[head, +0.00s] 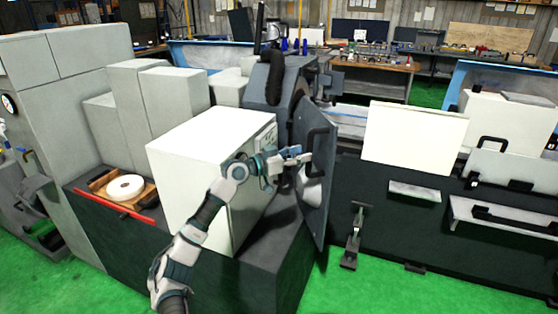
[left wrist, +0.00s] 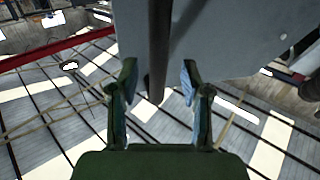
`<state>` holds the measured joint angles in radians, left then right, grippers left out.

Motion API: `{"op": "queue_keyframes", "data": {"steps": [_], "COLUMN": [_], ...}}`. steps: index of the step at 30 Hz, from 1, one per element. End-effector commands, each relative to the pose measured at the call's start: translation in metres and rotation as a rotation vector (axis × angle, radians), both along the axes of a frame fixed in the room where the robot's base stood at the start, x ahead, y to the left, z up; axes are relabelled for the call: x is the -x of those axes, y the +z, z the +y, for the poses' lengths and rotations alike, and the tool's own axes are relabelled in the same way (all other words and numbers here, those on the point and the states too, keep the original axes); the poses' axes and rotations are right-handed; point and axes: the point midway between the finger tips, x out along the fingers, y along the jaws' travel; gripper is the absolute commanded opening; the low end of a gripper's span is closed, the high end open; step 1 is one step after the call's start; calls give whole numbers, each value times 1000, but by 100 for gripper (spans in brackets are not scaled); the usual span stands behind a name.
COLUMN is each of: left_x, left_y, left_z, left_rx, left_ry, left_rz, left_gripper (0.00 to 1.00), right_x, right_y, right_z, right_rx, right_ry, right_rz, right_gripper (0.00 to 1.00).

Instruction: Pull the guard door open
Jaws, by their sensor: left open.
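The guard door (head: 318,200) is a dark grey upright panel at the front of the grinder, right of the white box. It stands out at an angle from the machine. Its black bar handle (head: 312,150) is on the face toward my arm. My left gripper (head: 304,157) is at the handle, fingers pointing to the door. In the left wrist view, my left gripper (left wrist: 157,85) is open, and the dark handle bar (left wrist: 159,45) runs between the fingers, with gaps on both sides. The grey door panel (left wrist: 235,40) shows behind it. My right gripper is out of view.
The white box housing (head: 200,160) stands close under my left forearm. A wooden tray (head: 100,183) with a white wheel (head: 125,188) lies left on the dark machine base (head: 130,250). Green floor (head: 370,285) is clear in front of the machine.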

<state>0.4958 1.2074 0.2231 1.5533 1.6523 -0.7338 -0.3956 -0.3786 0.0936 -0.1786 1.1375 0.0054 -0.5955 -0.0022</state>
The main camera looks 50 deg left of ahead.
Motion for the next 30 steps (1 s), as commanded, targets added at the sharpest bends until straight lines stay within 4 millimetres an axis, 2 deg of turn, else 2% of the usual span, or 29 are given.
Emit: {"op": "queue_keyframes", "data": {"steps": [9,15,20,30], "left_x": [47,70,77,78], "left_y": [-3,-3,-3,-3], "left_z": [12,17,19,20], "left_rx": [3,3,2,2], "left_ry": [0,-1,0,1], "left_rz": [3,2,2,2], "left_gripper": [48,48,48,48], "right_x": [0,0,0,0], "right_y": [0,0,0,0], "right_z": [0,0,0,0], "right_rx": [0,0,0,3], "right_ry": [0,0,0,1], "right_rz": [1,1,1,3], "right_gripper": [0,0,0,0]}}
